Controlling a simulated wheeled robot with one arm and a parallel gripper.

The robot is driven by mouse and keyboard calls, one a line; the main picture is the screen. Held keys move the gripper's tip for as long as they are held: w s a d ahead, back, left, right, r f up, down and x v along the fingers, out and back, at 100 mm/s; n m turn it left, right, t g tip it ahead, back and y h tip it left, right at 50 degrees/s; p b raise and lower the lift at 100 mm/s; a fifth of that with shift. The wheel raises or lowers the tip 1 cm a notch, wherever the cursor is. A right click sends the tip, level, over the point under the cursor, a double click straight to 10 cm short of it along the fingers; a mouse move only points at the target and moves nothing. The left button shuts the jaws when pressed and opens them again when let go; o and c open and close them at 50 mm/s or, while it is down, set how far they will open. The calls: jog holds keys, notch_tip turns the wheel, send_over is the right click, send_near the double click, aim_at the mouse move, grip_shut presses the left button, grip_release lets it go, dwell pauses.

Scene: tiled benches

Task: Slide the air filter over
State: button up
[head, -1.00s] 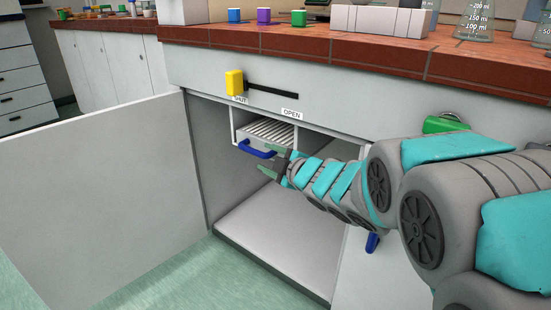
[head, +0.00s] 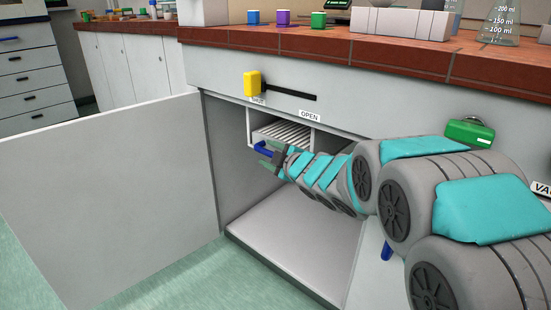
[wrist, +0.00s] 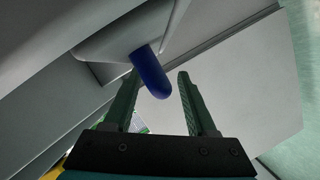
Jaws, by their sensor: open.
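The air filter (head: 288,134) is a pale ribbed tray in a slot at the top of the open cabinet. Its blue handle (head: 262,149) sticks out at the front left. In the wrist view the blue handle (wrist: 152,75) shows between the green finger tips, nearer the left one. My gripper (head: 270,155) is open at the handle and partly covers it in the head view. In the wrist view my gripper (wrist: 158,88) holds nothing. I cannot tell whether a finger touches the handle.
A yellow slider knob (head: 252,84) sits at the shut end of its track on the cabinet front. The cabinet door (head: 110,190) stands open at left. A tiled bench top (head: 390,55) runs above. The compartment floor (head: 295,240) is bare.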

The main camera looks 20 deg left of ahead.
jog(key=shift+w+a, duration=0.1)
jog(key=shift+a, duration=0.05)
jog(key=shift+c, duration=0.3)
grip_shut()
dwell(1.1)
